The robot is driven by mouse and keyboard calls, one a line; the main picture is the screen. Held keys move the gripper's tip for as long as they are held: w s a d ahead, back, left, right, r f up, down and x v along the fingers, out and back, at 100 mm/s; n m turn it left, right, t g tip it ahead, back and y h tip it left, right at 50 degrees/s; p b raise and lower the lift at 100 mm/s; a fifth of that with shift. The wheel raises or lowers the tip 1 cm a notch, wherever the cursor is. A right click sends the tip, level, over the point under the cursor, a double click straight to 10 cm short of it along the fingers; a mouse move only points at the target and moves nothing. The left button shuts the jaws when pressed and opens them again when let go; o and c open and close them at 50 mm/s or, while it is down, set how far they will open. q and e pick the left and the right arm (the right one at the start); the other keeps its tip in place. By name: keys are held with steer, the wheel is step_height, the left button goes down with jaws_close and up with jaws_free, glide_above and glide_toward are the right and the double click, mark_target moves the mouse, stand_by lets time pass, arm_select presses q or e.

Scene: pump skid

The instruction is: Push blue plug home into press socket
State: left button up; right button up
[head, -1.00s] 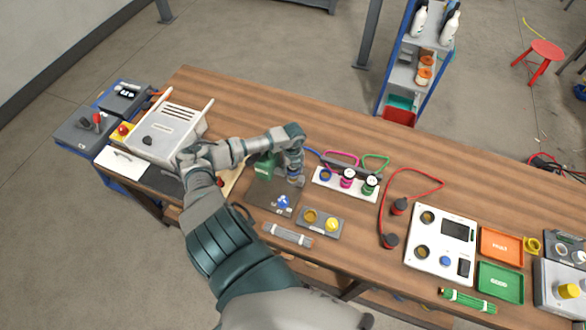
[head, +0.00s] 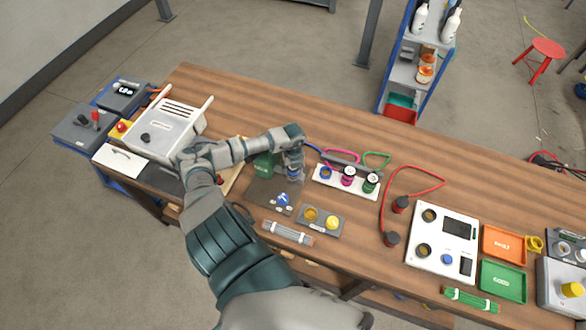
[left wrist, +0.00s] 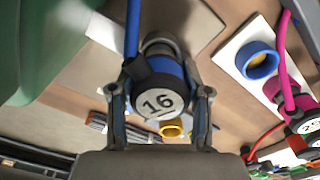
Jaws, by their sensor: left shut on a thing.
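In the head view my left gripper (head: 293,170) is beside the green press body (head: 264,166), above the dark press base plate (head: 262,197). In the left wrist view a grey metal ring (left wrist: 158,42) shows just beyond the plug, in line with it. I cannot tell how deep the plug sits, as the plug and fingers hide the joint. My right gripper is not in view.
A white rack (head: 346,191) with an empty blue ring and magenta and green plugs stands just right. A blue knob (head: 283,199) and a small tray with yellow parts (head: 319,220) are in front. A grey box (head: 163,132) stands left. Bare wood lies behind the press.

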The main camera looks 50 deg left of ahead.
arm_select(q)
steer(key=shift+f+b, duration=0.5)
steer(key=shift+f, duration=0.2)
steer(key=o, duration=1.4)
steer(key=shift+c, duration=0.2)
steer(key=shift+r, duration=0.15)
steer(key=shift+r, duration=0.3)
step_height(320, 180, up, 11)
steer(key=shift+r, duration=0.1)
